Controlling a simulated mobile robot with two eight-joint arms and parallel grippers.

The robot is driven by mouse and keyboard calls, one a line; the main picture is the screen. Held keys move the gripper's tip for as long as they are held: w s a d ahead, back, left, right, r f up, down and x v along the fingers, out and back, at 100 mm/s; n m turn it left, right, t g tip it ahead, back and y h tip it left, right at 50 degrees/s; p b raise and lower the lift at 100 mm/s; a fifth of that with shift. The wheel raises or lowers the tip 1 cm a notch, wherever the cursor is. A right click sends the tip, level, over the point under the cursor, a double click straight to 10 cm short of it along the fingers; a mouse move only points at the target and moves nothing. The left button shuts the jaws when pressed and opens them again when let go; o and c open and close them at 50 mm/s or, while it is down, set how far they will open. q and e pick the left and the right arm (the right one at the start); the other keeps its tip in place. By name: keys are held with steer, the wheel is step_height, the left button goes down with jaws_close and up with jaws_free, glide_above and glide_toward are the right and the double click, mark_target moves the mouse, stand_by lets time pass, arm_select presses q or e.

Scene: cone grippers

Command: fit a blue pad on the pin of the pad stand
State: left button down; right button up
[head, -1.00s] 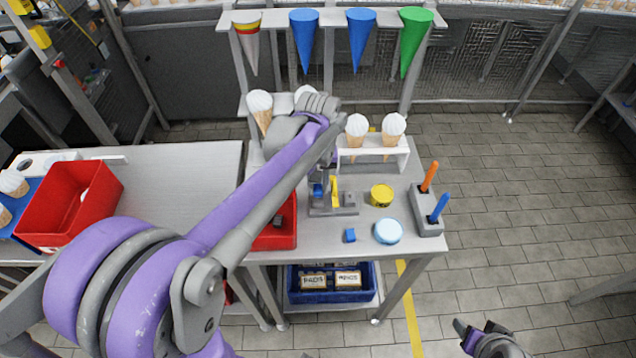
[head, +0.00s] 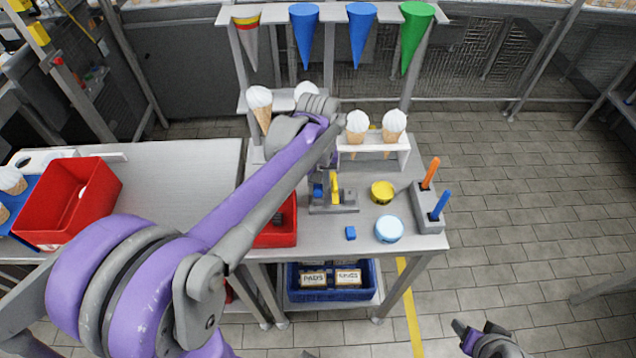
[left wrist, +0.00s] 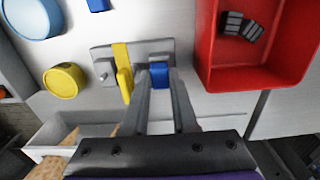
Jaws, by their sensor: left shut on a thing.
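The pad stand (head: 347,207) is a grey plate with a yellow upright bar and a small grey post, on the right table. It also shows in the left wrist view (left wrist: 103,54). My left gripper (left wrist: 159,76) is shut on a blue pad (left wrist: 158,68), over the end of the plate beside the yellow bar. The pad shows small in the head view (head: 318,190). Whether a pin is in it is hidden. Another blue pad (head: 350,233) lies loose on the table in front of the stand. My right gripper (head: 478,334) is low at the bottom edge, away from the table.
A yellow tin (head: 382,192) and a light blue round tin (head: 389,229) stand right of the stand. A grey holder (head: 430,220) has orange and blue sticks. A red bin (head: 277,234) is left of the stand. A white rack (head: 403,152) with cones stands behind.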

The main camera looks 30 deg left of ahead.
arm_select(q)
steer(key=shift+f, duration=0.45)
stand_by(0.3)
steer(key=c, duration=0.6)
jaws_free()
steer(key=shift+o, duration=1)
steer(key=shift+r, duration=0.1)
